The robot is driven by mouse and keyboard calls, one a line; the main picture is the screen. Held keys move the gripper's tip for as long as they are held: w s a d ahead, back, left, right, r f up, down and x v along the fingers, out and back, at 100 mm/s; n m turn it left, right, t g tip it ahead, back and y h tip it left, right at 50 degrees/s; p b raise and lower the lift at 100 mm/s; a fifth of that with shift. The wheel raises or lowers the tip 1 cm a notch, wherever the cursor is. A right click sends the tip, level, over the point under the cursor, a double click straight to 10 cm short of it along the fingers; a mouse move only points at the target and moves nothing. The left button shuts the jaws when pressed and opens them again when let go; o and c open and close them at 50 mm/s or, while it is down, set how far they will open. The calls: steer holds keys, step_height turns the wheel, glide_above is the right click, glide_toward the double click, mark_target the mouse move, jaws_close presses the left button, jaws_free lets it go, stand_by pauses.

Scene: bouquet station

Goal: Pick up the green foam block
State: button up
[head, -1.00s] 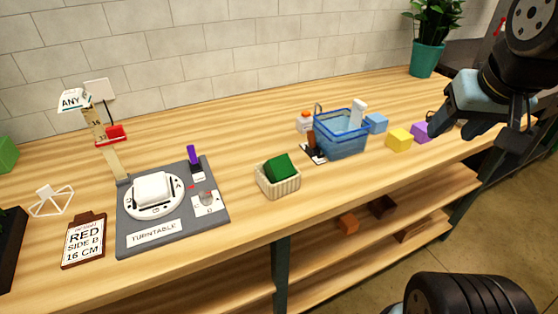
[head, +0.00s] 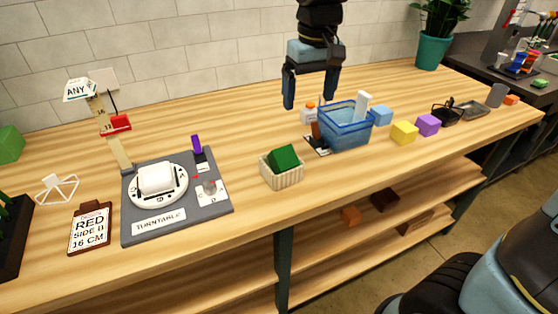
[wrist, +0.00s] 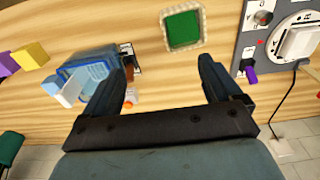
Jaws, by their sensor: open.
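The green foam block (head: 284,158) sits tilted in a small cream ribbed basket (head: 281,175) on the wooden counter, its top standing above the rim in the head view. In the wrist view the green block (wrist: 183,29) lies inside the basket (wrist: 205,21), near the top edge, beyond my fingertips. My gripper (head: 310,98) is open and empty, pointing down above the counter behind the basket and near the blue basket. In the wrist view my gripper's two fingers (wrist: 162,75) are spread wide with bare counter between them.
A blue basket (head: 345,131) holding a white item stands just right of the cream basket. A turntable station (head: 220,205) lies to its left. Yellow (head: 404,132) and purple (head: 428,125) blocks sit farther right. Another green block (head: 9,143) is at the far left.

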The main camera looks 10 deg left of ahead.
steer(key=a+f+n, duration=0.1)
steer(key=a+f, duration=0.1)
steer(key=a, duration=0.3)
glide_above(283, 156)
steer(key=w, duration=0.2)
steer(key=shift+g, duration=0.3)
steer(key=f, duration=0.8)
steer(key=shift+s+a+f, duration=0.1)
steer(key=shift+s+f, duration=0.1)
steer(key=shift+f, duration=0.15)
steer(key=f, duration=0.3)
steer(key=shift+s+f, duration=0.25)
steer(key=shift+f, duration=0.85)
steer(key=c, duration=1.2)
steer(key=shift+c, duration=0.2)
